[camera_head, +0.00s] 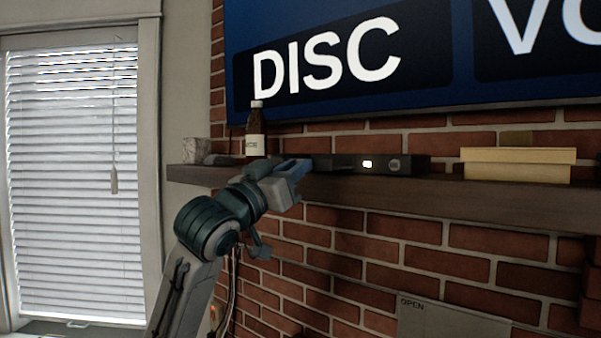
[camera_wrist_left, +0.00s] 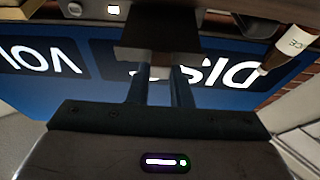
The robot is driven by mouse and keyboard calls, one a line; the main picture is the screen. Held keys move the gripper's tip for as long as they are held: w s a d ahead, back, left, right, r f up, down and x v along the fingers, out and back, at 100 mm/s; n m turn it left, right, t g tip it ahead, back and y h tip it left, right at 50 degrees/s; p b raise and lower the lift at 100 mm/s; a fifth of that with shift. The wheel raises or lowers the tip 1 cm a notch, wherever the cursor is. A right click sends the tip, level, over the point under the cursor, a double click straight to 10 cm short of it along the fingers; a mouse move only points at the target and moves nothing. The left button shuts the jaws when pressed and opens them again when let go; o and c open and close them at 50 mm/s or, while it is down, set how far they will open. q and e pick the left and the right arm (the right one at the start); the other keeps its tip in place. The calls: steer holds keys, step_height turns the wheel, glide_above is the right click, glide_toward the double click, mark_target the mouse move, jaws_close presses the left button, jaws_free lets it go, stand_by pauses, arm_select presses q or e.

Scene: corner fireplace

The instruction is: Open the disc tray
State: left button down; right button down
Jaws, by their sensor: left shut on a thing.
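The disc player (camera_head: 395,165) is a low black box with a lit white button and a round knob, on the wooden mantel shelf in the head view. My left gripper (camera_head: 302,168) is at the player's left part. In the left wrist view, the fingers of my left gripper (camera_wrist_left: 160,75) are shut on a dark slab, the disc tray (camera_wrist_left: 160,36), which sticks out from the player (camera_wrist_left: 88,12). How far the tray extends is hard to tell, because the gripper partly hides it. My right gripper is in neither view.
Yellow boxes (camera_head: 515,165) lie on the mantel (camera_head: 480,205) to the right. A large screen reading DISC (camera_head: 430,75) hangs above.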

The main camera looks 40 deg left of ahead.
arm_select(q)
steer(key=shift+w, duration=0.45)
steer(key=c, duration=1.5)
jaws_free()
steer(key=shift+w, duration=0.2)
steer(key=shift+o, duration=0.9)
steer(key=shift+s, duration=0.15)
steer(key=d+b+v, duration=0.1)
steer(key=b+v, duration=0.6)
steer(key=v, duration=0.4)
steer(key=shift+a, duration=0.45)
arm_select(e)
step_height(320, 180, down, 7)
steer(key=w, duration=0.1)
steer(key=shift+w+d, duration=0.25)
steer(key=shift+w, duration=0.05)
